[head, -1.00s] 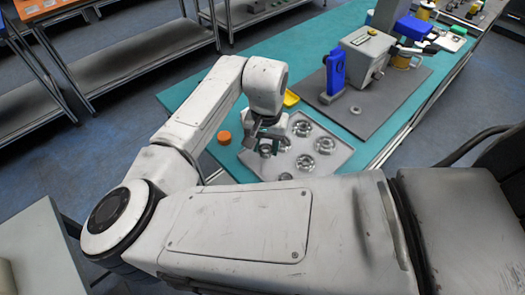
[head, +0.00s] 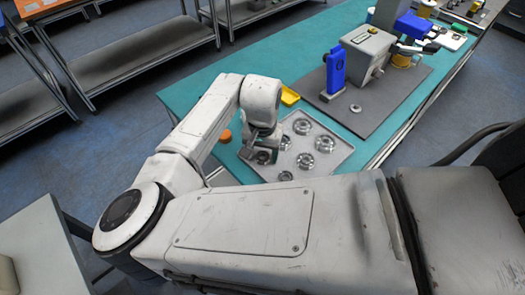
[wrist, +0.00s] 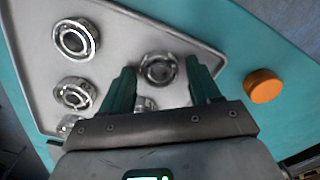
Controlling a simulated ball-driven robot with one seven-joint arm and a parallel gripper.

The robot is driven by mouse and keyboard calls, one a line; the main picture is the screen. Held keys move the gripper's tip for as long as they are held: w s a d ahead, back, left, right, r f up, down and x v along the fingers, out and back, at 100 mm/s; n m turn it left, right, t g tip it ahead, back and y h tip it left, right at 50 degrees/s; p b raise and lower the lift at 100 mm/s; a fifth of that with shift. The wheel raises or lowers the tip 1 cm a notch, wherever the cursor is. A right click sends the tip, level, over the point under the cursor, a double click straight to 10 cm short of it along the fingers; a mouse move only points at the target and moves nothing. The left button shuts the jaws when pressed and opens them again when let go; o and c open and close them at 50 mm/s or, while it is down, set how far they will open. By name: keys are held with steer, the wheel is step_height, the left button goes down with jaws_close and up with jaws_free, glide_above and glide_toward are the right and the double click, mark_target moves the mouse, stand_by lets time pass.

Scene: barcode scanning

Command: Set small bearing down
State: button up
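My gripper (head: 262,148) is low over the left part of a grey tray (head: 338,160) in the head view. In the wrist view its two dark green fingers (wrist: 162,78) are spread apart. A metal ring bearing (wrist: 158,68) lies between the fingertips, with a visible gap on each side. A smaller metal piece (wrist: 146,103) shows nearer the palm, partly hidden. Larger bearings (wrist: 76,39) and (wrist: 74,94) lie in the tray to the left. A small bearing (head: 285,176) lies at the tray's near edge in the head view, partly hidden by my arm.
An orange round cap (head: 225,136) sits on the teal table (head: 225,95) left of the tray. A grey machine (head: 367,52) and blue scanner-like stand (head: 336,68) rise there. A small ring (head: 355,108) lies on the mat.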

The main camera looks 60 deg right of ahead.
steer(key=shift+o, duration=0.5)
steer(key=shift+r, duration=0.15)
step_height(320, 180, up, 12)
steer(key=b, duration=0.1)
steer(key=shift+d, duration=0.1)
stand_by(1.2)
